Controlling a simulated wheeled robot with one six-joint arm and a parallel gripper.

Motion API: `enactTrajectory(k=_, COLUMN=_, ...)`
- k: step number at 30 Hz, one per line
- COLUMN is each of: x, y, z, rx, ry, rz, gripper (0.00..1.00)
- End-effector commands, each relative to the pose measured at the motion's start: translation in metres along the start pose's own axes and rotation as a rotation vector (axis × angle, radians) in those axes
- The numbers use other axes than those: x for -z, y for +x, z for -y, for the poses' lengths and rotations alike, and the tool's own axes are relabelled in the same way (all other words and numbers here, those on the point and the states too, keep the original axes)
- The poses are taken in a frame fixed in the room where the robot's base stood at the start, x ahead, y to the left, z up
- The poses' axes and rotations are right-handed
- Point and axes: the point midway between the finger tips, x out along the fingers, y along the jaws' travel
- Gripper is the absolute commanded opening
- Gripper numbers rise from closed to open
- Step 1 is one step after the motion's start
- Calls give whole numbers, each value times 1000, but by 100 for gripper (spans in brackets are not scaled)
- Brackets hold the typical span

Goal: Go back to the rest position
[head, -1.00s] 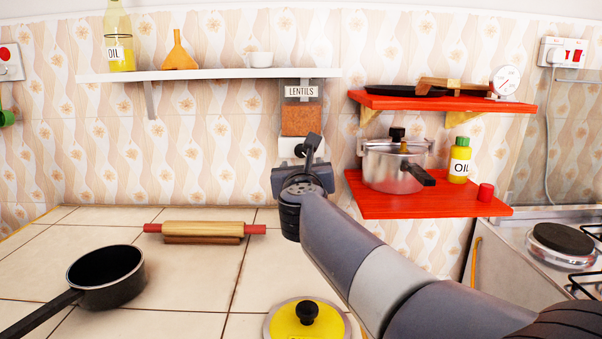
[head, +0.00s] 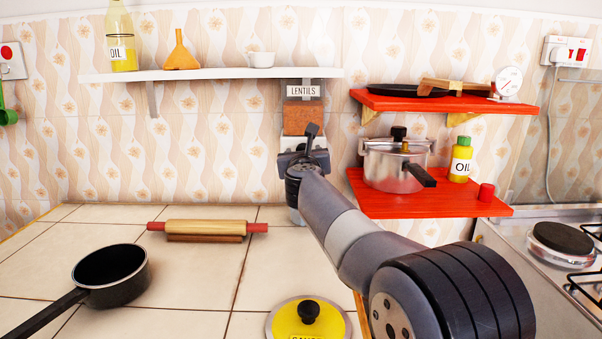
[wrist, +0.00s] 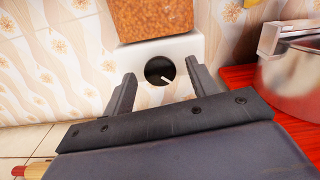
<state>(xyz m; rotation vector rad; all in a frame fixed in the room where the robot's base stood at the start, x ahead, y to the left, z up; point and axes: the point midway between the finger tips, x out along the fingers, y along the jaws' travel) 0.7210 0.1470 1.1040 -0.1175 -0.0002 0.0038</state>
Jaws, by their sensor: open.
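My gripper (wrist: 160,92) is open and empty in the wrist view, its two dark fingers apart. Between and beyond the fingertips is the white lower part of the lentils dispenser (wrist: 172,50), with a round dark opening. In the head view my gripper (head: 306,140) is in front of the wall-mounted lentils dispenser (head: 302,92), partly covering its lower part. The fingers are small there. I cannot tell the exact gap to the dispenser.
A red lower shelf (head: 430,207) holds a pressure cooker (head: 394,168) and an oil bottle right of my gripper. A white shelf (head: 210,74) hangs left. A rolling pin (head: 210,227), black pan (head: 110,277) and yellow lid (head: 308,322) are on the tiled counter.

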Motion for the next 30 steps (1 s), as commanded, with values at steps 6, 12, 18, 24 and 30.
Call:
enactTrajectory(k=6, x=0, y=0, z=0, rx=0, ry=-1, rz=0, gripper=55)
enactTrajectory(k=12, x=1, y=-9, z=0, rx=0, ry=3, rz=0, gripper=55)
enactTrajectory(k=18, x=1, y=-35, z=-1, rx=-1, ry=6, rz=1, gripper=55)
enactTrajectory(k=24, x=1, y=-67, z=-1, rx=-1, ry=5, rz=0, gripper=55)
enactTrajectory(k=30, x=0, y=-100, z=-1, rx=-1, ry=6, rz=1, gripper=55)
